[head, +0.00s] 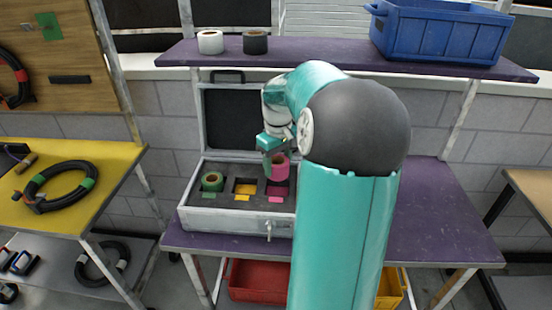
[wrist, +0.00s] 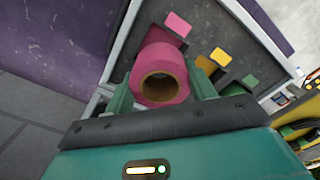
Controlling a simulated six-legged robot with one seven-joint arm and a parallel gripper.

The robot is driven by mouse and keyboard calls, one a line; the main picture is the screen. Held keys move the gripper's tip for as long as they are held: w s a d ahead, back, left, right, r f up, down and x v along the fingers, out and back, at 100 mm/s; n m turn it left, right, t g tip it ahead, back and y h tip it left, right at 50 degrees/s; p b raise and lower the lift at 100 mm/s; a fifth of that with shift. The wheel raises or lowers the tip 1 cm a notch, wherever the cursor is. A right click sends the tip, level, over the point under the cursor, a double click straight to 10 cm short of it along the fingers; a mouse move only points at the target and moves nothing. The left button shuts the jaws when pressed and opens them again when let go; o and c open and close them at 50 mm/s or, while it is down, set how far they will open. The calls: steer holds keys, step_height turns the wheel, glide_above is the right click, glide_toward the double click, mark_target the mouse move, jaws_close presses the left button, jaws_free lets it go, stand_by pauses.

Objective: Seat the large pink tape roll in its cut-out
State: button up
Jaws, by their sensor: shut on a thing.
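My gripper (head: 273,165) is shut on the large pink tape roll (head: 280,169) over the right part of the open case (head: 238,222). In the wrist view the pink roll (wrist: 162,86) sits between the two fingers of my gripper (wrist: 160,92), its brown core facing the camera. A pink cut-out (head: 276,187) with a pink tag (head: 276,200) lies in the dark foam just under the roll. I cannot tell whether the roll touches the foam. The pink tag also shows in the wrist view (wrist: 178,24).
The middle cut-out (head: 245,187) has a yellow tag. The case stands on a purple bench (head: 430,215). Above, a purple shelf (head: 330,60) holds a white roll, a black roll and a blue crate (head: 440,30).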

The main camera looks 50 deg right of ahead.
steer(key=shift+w+f, duration=0.15)
steer(key=shift+f, duration=3.1)
steer(key=o, duration=1.1)
step_height(320, 180, up, 14)
steer(key=shift+f, duration=0.1)
